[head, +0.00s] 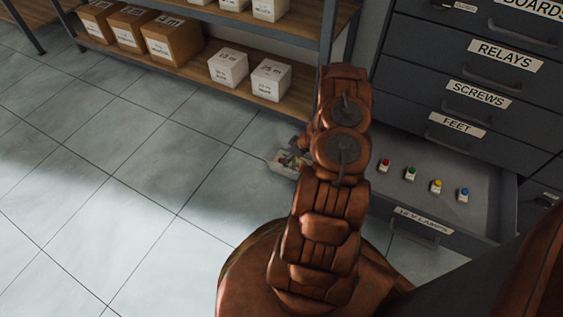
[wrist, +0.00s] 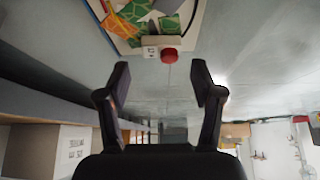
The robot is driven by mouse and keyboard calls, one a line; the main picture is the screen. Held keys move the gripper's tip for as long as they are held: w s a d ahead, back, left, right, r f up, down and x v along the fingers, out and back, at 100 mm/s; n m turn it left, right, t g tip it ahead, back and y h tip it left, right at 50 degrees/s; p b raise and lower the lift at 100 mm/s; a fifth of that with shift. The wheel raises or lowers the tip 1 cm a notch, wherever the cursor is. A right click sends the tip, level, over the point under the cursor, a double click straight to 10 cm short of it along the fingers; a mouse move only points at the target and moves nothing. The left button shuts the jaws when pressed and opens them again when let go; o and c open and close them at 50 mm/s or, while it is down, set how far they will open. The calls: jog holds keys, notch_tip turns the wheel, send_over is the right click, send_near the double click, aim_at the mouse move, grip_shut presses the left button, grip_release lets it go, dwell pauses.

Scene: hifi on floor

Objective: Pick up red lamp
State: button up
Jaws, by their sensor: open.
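In the wrist view a red lamp (wrist: 170,56), a red dome on a small white block, is at the edge of a shallow tray (wrist: 197,20). I cannot tell whether it is inside or against the rim. My gripper (wrist: 161,80) is open and empty, its fingertips on either side of the lamp's line and short of it. In the head view my arm covers most of the gripper, close to the tray (head: 279,170) on the floor. Another red lamp (head: 385,163) stands in the open drawer.
The open drawer (head: 483,215) also holds a green lamp (head: 410,174), a yellow lamp (head: 436,187) and a blue lamp (head: 463,195). Green and orange pieces lie in the tray. A shelf (head: 190,72) with boxes stands behind. The tiled floor at left is clear.

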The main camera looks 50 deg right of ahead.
jog(key=b+x, duration=0.2)
jog(key=x, duration=0.1)
jog(key=shift+f, duration=0.35)
jog(key=shift+w+a+f, duration=0.1)
jog(key=shift+w+f, duration=0.25)
jog(key=shift+f, duration=0.05)
jog(key=c, duration=0.7)
jog(key=shift+r, duration=0.2)
